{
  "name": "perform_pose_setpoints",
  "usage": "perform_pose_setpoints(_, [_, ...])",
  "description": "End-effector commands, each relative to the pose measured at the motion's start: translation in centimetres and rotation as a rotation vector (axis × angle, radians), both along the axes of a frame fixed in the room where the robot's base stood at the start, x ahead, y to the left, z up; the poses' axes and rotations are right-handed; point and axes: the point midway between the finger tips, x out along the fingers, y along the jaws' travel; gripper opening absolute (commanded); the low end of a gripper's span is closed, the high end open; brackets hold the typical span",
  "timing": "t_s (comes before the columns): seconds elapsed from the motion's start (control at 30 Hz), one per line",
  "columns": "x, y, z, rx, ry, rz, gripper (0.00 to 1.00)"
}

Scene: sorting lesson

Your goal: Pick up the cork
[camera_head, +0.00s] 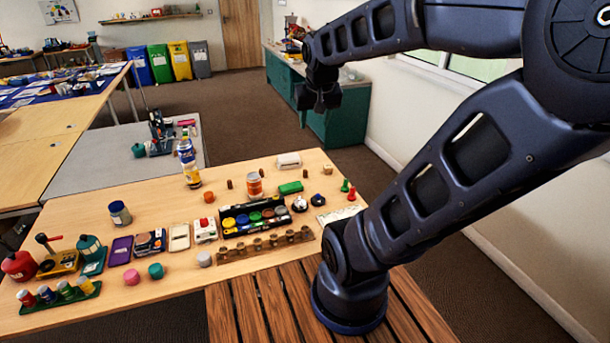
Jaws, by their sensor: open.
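My gripper (318,100) hangs at the end of my dark arm at the upper middle, high above and beyond the far edge of the table. It points down and is open, with nothing seen in it. Several small pieces on the wooden table (95,210) could be the cork, but they are too small to tell. A dark brown upright piece (229,184) and another brown one (279,172) stand left and right of an orange-labelled can (254,184). An orange-brown short piece (209,197) stands further left. My gripper touches none of them.
A wooden rack with round pegs (264,246) and a black tray of coloured pots (228,228) lie near the front. A blue-and-yellow bottle (188,162) stands at the back left. Red and green pegs (348,190) stand right.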

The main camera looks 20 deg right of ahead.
Motion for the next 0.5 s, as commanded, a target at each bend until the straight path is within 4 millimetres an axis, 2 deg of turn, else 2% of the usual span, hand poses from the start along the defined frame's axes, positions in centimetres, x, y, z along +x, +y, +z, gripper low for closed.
perform_pose_setpoints(0.03, [1.4,-0.3,-0.3,0.001,0.008,-0.025,0.47])
perform_pose_setpoints(0.27, [7.0,-1.7,-1.6,0.002,0.019,-0.143,0.47])
perform_pose_setpoints(0.5, [12.9,-3.1,-3.9,-0.001,0.024,-0.259,0.47])
